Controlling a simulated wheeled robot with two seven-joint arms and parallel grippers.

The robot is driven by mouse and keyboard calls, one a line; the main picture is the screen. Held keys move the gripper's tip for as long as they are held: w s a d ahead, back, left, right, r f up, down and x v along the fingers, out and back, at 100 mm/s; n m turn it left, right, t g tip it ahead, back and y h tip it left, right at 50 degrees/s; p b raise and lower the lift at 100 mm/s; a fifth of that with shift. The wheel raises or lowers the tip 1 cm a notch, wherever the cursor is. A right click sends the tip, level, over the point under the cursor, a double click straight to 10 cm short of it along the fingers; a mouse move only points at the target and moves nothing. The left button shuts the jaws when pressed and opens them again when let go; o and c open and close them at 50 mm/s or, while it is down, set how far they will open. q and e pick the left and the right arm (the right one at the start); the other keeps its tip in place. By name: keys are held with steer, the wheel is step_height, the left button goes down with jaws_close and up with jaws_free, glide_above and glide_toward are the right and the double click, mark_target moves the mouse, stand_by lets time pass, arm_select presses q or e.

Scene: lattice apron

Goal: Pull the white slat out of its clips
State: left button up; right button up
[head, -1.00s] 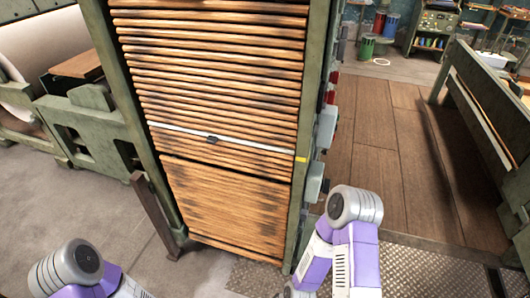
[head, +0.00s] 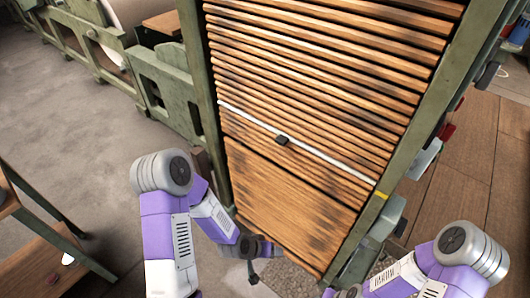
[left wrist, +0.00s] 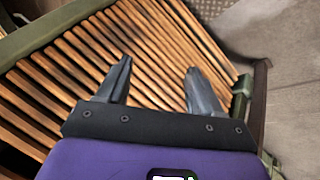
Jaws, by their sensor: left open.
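The white slat (head: 330,161) runs as a thin pale strip across the front of the slatted wooden panel (head: 300,75), tilted down to the right. A small black handle-like piece (head: 282,140) sits near its middle. A yellow mark (head: 381,195) is on the frame by its right end. Its clips are too small to make out. My left gripper shows in the left wrist view (left wrist: 157,82), open and empty, with brown slats behind its fingers; the white slat is not clear there. In the head view my left forearm ends low before the panel.
A green frame post (head: 425,110) bounds the panel on the right, with grey boxes (head: 384,218) on its outer side. A green machine (head: 165,95) stands at left. A wooden shelf (head: 40,255) is at lower left. Grey floor between is open.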

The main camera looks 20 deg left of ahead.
arm_select(q)
steer(key=w+a+r+t, duration=0.2)
steer(key=w+r+t, duration=0.1)
steer(key=w+r, duration=0.25)
steer(key=m+t+h+b, duration=0.2)
steer(key=m+t, duration=0.4)
steer(key=t, duration=0.3)
glide_toward(279, 143)
steer(key=w, duration=0.2)
steer(key=x, duration=0.3)
steer(key=b+x, duration=0.1)
steer(key=x, duration=0.1)
steer(key=shift+w+d, duration=0.2)
steer(key=shift+d, duration=0.3)
steer(key=shift+x, duration=0.8)
arm_select(e)
steer(key=shift+s+f, duration=0.25)
steer(key=shift+f, duration=0.65)
steer(key=shift+s+f, duration=0.2)
steer(key=shift+f, duration=0.7)
arm_select(q)
steer(key=shift+c, duration=0.3)
jaws_close()
steer(key=shift+s+a+f, duration=0.1)
steer(key=shift+a, duration=0.05)
